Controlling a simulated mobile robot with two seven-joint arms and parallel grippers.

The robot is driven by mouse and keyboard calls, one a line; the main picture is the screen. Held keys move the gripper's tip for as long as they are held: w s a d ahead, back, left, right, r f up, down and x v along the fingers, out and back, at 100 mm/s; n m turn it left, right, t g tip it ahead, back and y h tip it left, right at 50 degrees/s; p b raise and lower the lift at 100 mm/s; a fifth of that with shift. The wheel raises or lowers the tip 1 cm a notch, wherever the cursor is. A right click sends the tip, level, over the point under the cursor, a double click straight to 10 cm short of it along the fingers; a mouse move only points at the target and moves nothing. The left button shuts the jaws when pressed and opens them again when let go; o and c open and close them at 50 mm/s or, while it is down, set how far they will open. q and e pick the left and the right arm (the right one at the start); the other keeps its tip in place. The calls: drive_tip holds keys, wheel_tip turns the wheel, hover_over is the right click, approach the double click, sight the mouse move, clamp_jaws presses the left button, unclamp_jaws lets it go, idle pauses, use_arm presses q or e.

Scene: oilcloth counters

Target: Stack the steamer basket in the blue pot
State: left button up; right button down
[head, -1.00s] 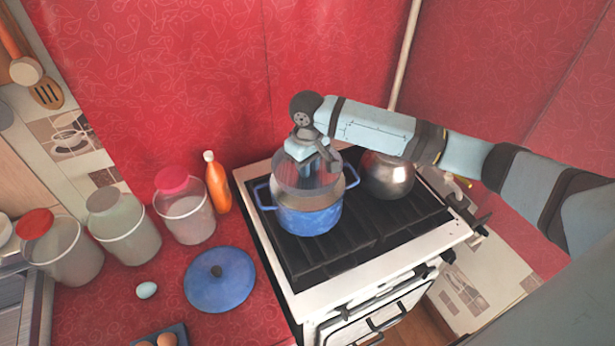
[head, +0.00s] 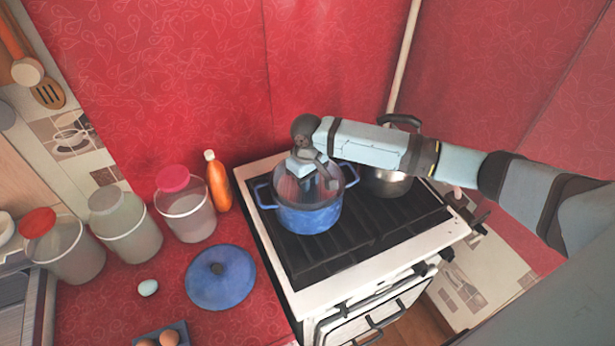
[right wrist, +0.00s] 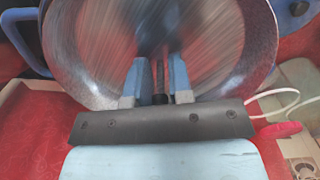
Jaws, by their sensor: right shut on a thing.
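The blue pot (head: 310,220) stands upright on the stove, with a loop handle on each side. The greyish steamer basket (head: 290,187) sits low inside the pot's rim, mostly hidden by the pot wall and my gripper. My right gripper (head: 314,178) reaches down into the pot from above and is shut on the basket. In the right wrist view, the two fingers (right wrist: 155,85) are close together around a thin dark part, over a streaked, blurred round surface. I cannot tell whether the basket rests on the pot's bottom. My left gripper is not in view.
A steel kettle (head: 385,183) stands right behind the pot, partly behind my arm. The stove's front grates are clear.

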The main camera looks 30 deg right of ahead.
drive_tip(key=c, duration=1)
unclamp_jaws()
drive_tip(key=shift+c, duration=0.2)
drive_tip(key=shift+r, duration=0.2)
wheel_tip(320, 180, up, 13)
drive_tip(key=shift+f+b, duration=0.2)
drive_tip(key=shift+b, duration=0.95)
drive_tip(key=shift+f, duration=0.1)
